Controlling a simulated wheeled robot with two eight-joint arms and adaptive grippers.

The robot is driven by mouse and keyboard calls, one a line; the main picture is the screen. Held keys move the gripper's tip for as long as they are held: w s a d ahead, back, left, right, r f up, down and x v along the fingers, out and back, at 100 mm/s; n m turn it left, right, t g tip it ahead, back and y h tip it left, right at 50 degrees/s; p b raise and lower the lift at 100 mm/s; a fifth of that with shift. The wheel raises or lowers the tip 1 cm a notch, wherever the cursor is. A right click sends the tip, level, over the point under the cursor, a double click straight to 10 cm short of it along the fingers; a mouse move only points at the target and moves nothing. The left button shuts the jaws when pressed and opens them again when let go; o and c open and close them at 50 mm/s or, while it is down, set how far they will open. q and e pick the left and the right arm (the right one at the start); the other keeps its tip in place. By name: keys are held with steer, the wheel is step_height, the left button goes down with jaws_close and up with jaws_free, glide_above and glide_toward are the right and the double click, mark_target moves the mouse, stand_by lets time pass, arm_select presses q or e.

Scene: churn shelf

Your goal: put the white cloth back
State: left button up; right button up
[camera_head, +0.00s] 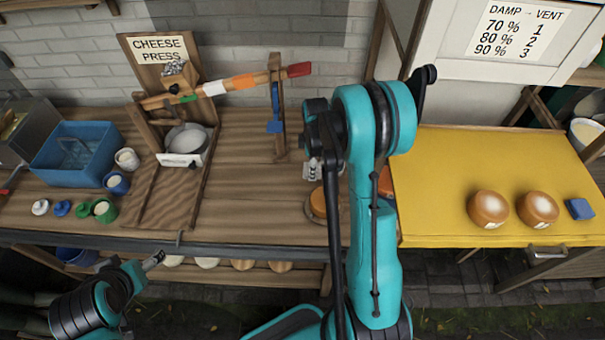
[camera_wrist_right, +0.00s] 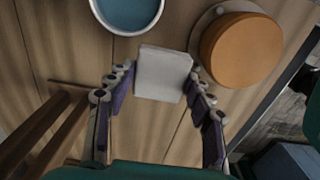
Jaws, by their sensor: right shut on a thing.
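The white cloth (camera_wrist_right: 162,73) shows in the right wrist view as a small pale folded square. My right gripper (camera_wrist_right: 160,85) is shut on it, with a finger on each side, above the wooden bench. In the head view my right gripper is mostly hidden behind my own arm, and I cannot make out the cloth clearly there. My left gripper (camera_head: 153,260) is low at the left, in front of the bench edge and away from the cloth. Its fingers are too small to tell open from shut.
An orange cheese wheel (camera_wrist_right: 242,50) and a white-rimmed round vessel with blue inside (camera_wrist_right: 128,12) are close to the held cloth. The cheese press (camera_head: 185,140) and blue tub (camera_head: 76,152) stand left. A yellow board (camera_head: 440,170) with two cheeses and a blue block is right.

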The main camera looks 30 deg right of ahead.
mark_target(304, 173)
steer(key=w+f, duration=0.1)
steer(key=w+a+f, duration=0.1)
steer(key=w, duration=0.1)
steer(key=shift+a, duration=0.2)
step_height(304, 173, down, 4)
steer(key=shift+f+b, duration=0.1)
steer(key=shift+b, duration=0.5)
steer(key=o, duration=1.2)
